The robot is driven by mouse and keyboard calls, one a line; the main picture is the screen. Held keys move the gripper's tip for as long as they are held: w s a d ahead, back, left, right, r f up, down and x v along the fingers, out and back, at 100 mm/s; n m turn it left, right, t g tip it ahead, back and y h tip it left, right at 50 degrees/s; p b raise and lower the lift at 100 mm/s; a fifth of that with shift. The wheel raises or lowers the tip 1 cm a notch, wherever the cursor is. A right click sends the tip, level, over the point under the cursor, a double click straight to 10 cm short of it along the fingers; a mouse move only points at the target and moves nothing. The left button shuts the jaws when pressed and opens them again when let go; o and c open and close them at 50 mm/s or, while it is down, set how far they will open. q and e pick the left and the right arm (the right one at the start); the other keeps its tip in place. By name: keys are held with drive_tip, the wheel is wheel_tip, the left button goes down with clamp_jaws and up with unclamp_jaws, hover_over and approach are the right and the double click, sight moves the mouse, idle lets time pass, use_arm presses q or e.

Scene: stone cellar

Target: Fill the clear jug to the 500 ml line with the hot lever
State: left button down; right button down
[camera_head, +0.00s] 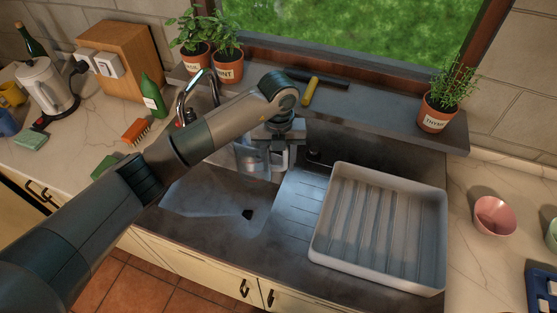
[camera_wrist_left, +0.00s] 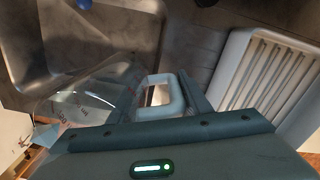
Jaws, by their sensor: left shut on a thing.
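The clear jug (camera_head: 250,158) is upright or nearly so over the back of the sink, partly hidden by my left arm. Its clear body (camera_wrist_left: 85,100) and pale handle (camera_wrist_left: 165,82) show in the left wrist view. Red markings show on its wall; I cannot make out any water level. My left gripper (camera_head: 277,157) is shut on the handle, to the right of the jug's body. The chrome tap (camera_head: 197,82) stands behind and left of the jug. A small red part, likely the hot lever (camera_head: 191,116), shows at the tap. My right gripper is not in view.
The sink basin (camera_head: 205,205) lies below and left of the jug. A white ribbed tray (camera_head: 437,215) stands on the drainboard at right. A green bottle (camera_head: 152,98) and an orange brush (camera_head: 136,131) are left of the tap. Potted herbs (camera_head: 229,66) stand on the sill.

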use_arm(q)
drive_tip(key=shift+w, duration=0.15)
drive_tip(key=shift+d+h, duration=0.25)
drive_tip(key=shift+h, duration=0.25)
drive_tip(key=shift+d+h, duration=0.2)
drive_tip(key=shift+h, duration=0.2)
drive_tip(key=shift+d+f+h+b, duration=0.15)
drive_tip(key=shift+d+h+b, duration=0.45)
drive_tip(key=shift+h+b, duration=0.75)
idle(5.6)
